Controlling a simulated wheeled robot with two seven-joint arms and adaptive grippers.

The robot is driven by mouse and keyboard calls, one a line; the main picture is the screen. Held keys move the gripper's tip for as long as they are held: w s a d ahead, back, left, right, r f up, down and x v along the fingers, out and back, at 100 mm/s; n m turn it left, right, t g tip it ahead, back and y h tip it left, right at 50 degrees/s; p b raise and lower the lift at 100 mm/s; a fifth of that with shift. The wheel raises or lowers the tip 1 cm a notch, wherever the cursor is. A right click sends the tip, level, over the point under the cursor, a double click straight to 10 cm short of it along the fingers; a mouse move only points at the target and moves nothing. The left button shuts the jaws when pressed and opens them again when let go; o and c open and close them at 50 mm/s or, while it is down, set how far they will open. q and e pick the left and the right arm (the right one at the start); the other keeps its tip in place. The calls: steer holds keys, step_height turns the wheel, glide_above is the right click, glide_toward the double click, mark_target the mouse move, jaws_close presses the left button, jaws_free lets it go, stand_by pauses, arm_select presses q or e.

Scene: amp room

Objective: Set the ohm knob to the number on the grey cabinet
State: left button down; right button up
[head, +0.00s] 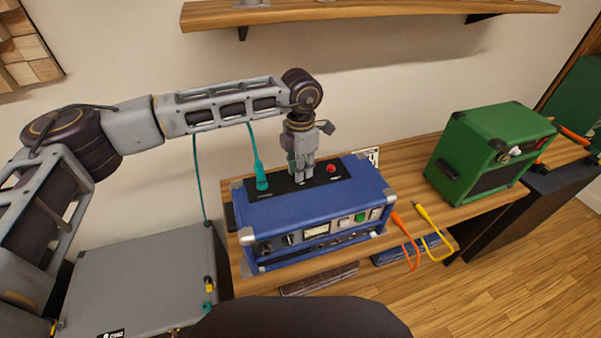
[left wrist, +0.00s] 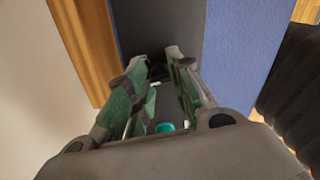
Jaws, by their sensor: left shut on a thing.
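The blue amp (head: 310,217) stands on the wooden bench, with a black panel (head: 322,185) on its top. My left gripper (head: 301,177) points down onto this panel, between a teal plug and a red button. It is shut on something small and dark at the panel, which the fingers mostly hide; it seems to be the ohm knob. In the left wrist view the fingertips (left wrist: 160,62) close around this dark thing. Its setting cannot be read. The grey cabinet (head: 140,270) is at the lower left; its small label (head: 112,334) is cut off and too small to read. My right gripper is not in view.
The teal plug (head: 261,178) and its cable stand just left of my gripper. The red button (head: 331,168) is close on the right. A green amp (head: 489,150) stands at the right. Orange (head: 402,226) and yellow (head: 424,216) cables lie between the amps. A shelf (head: 370,10) hangs above.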

arm_select(q)
steer(key=shift+m+b, duration=0.6)
steer(key=shift+m, duration=0.6)
steer(key=c, duration=1.3)
jaws_free()
steer(key=shift+o, duration=0.2)
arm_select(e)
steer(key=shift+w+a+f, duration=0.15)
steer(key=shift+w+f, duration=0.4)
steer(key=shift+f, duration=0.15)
